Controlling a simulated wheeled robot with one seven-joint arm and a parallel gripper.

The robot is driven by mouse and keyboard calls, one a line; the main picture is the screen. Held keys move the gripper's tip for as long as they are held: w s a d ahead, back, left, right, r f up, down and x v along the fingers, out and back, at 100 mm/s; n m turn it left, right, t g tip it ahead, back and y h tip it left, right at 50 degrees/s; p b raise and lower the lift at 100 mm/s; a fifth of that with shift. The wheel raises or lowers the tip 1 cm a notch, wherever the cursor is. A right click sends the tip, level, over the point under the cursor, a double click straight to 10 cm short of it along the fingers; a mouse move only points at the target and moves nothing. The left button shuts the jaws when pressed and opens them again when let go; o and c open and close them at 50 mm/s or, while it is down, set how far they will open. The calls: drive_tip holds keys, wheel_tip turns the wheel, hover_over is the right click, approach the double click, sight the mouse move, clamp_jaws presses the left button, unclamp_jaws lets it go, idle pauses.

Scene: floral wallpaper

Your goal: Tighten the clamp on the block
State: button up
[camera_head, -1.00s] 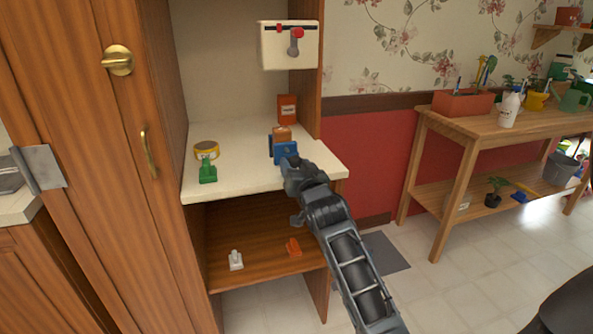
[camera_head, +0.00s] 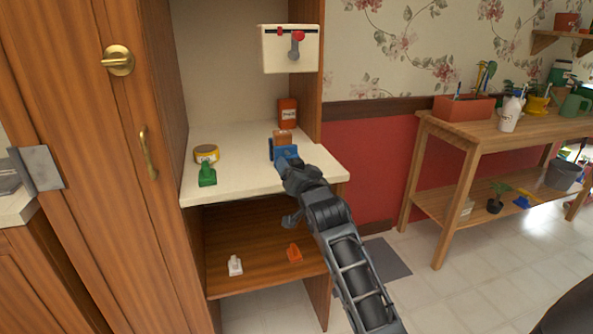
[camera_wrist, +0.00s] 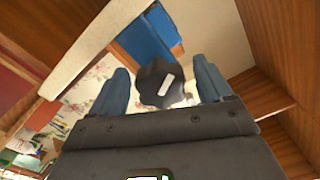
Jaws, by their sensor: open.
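The blue clamp (camera_head: 286,152) sits near the front right of the cream shelf, with the brown block (camera_head: 283,137) at its top. In the wrist view the clamp's blue body (camera_wrist: 150,38) is above a dark knob (camera_wrist: 160,90) with a white mark. My gripper (camera_head: 283,167) is at the clamp's front in the head view. In the wrist view my gripper (camera_wrist: 160,75) is open, one finger on each side of the knob, with visible gaps. The head view hides the knob behind my gripper.
A yellow tin (camera_head: 206,153) and a green object (camera_head: 207,174) stand left on the cream shelf (camera_head: 240,178). A red-brown bottle (camera_head: 287,111) is behind the clamp. A cream box with a lever (camera_head: 290,60) hangs above. The lower shelf (camera_head: 262,255) holds small white and orange items.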

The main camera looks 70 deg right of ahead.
drive_tip(key=v, duration=0.7)
drive_tip(key=shift+s+a+b, duration=0.2)
drive_tip(key=shift+a+b, duration=0.1)
drive_tip(key=shift+b, duration=0.05)
idle(1.3)
drive_tip(key=s+a+f+n+t+y+p, duration=0.1)
drive_tip(key=s+a+f+n+y, duration=0.15)
drive_tip(key=a, duration=0.55)
drive_tip(key=s+a+f+n+t+y, duration=0.1)
drive_tip(key=s+a+f+n+y, duration=0.15)
drive_tip(key=a, duration=0.55)
drive_tip(key=s+a+f+n+t+y+p, duration=0.1)
drive_tip(key=s+a+f+n+y, duration=0.15)
drive_tip(key=a, duration=0.55)
drive_tip(key=s+a+r+n+y, duration=0.2)
drive_tip(key=s+a+n+y, duration=0.1)
drive_tip(key=s+a, duration=0.3)
drive_tip(key=s+a+r+n+y, duration=0.3)
drive_tip(key=s+a, duration=0.3)
drive_tip(key=s, duration=0.3)
drive_tip(key=shift+s+a+n+p, duration=0.25)
drive_tip(key=shift+a+n+p, duration=0.2)
drive_tip(key=shift+n, duration=0.4)
